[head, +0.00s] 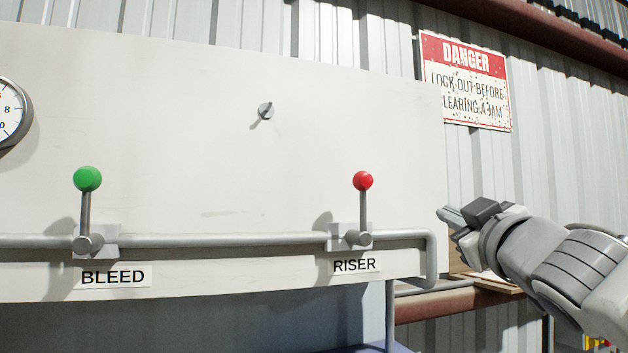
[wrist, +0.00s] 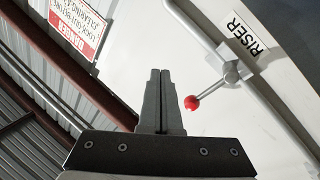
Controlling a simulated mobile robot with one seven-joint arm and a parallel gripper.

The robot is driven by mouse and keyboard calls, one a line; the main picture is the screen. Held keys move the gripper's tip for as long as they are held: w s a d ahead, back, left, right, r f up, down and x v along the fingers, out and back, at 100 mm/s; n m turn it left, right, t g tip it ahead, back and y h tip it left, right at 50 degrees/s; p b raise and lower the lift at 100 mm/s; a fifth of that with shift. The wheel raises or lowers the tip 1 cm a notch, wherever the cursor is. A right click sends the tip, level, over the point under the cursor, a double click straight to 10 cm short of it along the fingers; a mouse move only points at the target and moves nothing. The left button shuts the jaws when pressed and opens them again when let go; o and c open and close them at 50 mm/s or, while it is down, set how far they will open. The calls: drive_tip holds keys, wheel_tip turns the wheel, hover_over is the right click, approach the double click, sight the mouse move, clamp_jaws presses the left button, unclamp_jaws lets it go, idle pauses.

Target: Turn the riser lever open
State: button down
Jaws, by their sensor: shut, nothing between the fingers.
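The riser lever (head: 363,206) stands upright from its valve on a grey pipe, with a red ball knob (head: 363,181) at its top. The label RISER (head: 354,265) is below it. My gripper (head: 441,212) is to the right of the lever, near the panel's right edge, apart from it. In the wrist view my gripper (wrist: 160,72) has its two fingers together with nothing between them. The red knob (wrist: 191,102) shows just right of the fingers there, and the riser label (wrist: 244,37) is at upper right. Nothing of the lever is hidden in the head view.
A bleed lever (head: 86,210) with a green knob stands upright on the same pipe (head: 210,240) at left. A small peg (head: 265,110) sticks out of the white panel (head: 210,160). A gauge (head: 10,110) is at far left. A danger sign (head: 466,82) hangs behind.

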sight(362, 176)
drive_tip(key=a+r+n+y, duration=0.4)
drive_tip(key=r+n+y, duration=0.5)
drive_tip(key=n, duration=0.1)
drive_tip(key=s+a+f+n+g+y, duration=0.3)
drive_tip(key=a+n+g+y, duration=0.1)
drive_tip(key=n, duration=0.5)
drive_tip(key=shift+s+a+g+y+b, duration=0.15)
drive_tip(key=shift+a+g+y+b, duration=0.25)
drive_tip(key=shift+g+y, duration=0.7)
drive_tip(key=shift+g+h, duration=0.3)
drive_tip(key=shift+w+a+r+p, duration=0.1)
drive_tip(key=shift+w+a+p, duration=0.4)
drive_tip(key=shift+w, duration=1)
drive_tip(key=shift+w+a+f+p, duration=0.1)
drive_tip(key=shift+w+a+p, duration=0.15)
drive_tip(key=shift+w+a, duration=0.8)
drive_tip(key=shift+w+a+r+p, duration=0.15)
drive_tip(key=shift+w+p, duration=0.25)
drive_tip(key=shift+w, duration=1.5)
drive_tip(key=shift+d, duration=0.15)
